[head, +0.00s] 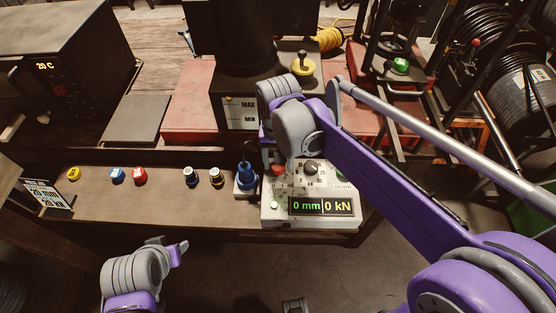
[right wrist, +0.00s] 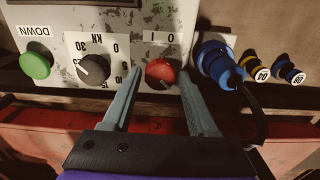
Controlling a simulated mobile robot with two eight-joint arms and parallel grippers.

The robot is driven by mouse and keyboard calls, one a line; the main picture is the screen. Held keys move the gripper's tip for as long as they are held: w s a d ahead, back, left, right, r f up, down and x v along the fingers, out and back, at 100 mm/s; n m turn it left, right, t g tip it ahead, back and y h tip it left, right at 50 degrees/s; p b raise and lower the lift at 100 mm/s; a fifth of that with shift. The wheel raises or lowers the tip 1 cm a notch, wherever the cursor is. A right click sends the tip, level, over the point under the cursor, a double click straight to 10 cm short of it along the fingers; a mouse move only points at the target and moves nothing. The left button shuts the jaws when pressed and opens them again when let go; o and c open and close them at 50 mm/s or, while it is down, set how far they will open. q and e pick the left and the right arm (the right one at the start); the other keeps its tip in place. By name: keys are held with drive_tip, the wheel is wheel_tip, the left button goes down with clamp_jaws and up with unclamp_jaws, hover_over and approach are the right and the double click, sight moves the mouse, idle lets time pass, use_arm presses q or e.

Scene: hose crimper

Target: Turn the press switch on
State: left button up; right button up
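The press switch is a red round knob (right wrist: 160,73) on the worn, pale control box (head: 310,222); marks 0 and 1 are beside it in the right wrist view. In the head view the red knob (head: 278,169) shows partly under my right gripper. My right gripper (right wrist: 160,76) is open, with one finger on each side of the knob; small gaps seem to show, and contact is unclear. The box display (head: 320,206) is lit and reads 0 mm and 0 kN. My left gripper (head: 182,252) is low at left, away from the box; its fingers are unclear.
A blue plug (right wrist: 215,60) with a dark cable sits close beside the switch. A black kN dial (right wrist: 93,69) and green DOWN button (right wrist: 35,66) are on its other side. Several small coloured fittings stand along the bench (head: 150,205). A dark heater box (head: 65,75) stands at left.

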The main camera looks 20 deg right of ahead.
drive_tip(key=shift+o, duration=1)
use_arm(q)
drive_tip(key=shift+w+r+p, duration=0.15)
drive_tip(key=shift+r+p, duration=0.15)
drive_tip(key=shift+r, duration=0.15)
use_arm(e)
wheel_tip(320, 180, up, 11)
drive_tip(key=shift+f, duration=0.2)
